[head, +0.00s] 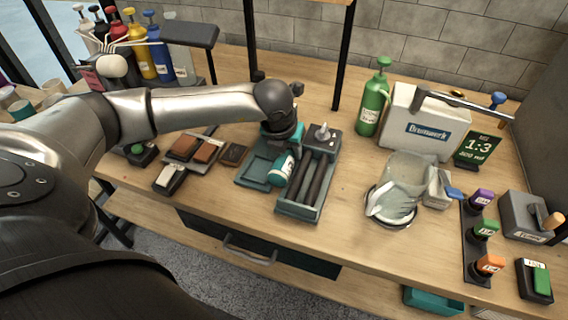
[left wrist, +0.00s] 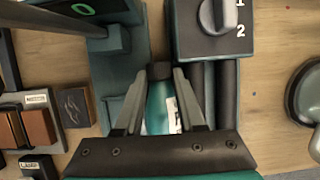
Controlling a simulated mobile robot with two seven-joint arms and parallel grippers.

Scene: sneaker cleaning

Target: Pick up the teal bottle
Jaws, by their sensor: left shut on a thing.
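The teal bottle (head: 281,170) with a white label lies tilted over the teal tray in the middle of the bench. It also shows in the left wrist view (left wrist: 159,106), between the two fingers. My left gripper (head: 290,142) is over the tray and shut on the bottle. In the left wrist view its fingers (left wrist: 157,105) stand on both sides of the bottle. The bottle's upper end is partly hidden by the gripper in the head view. My right gripper is not in view.
A roller unit with a dial (head: 308,180) stands just right of the bottle. Brushes (head: 195,150) lie left. Small coloured bottles (head: 484,230) line the right side.

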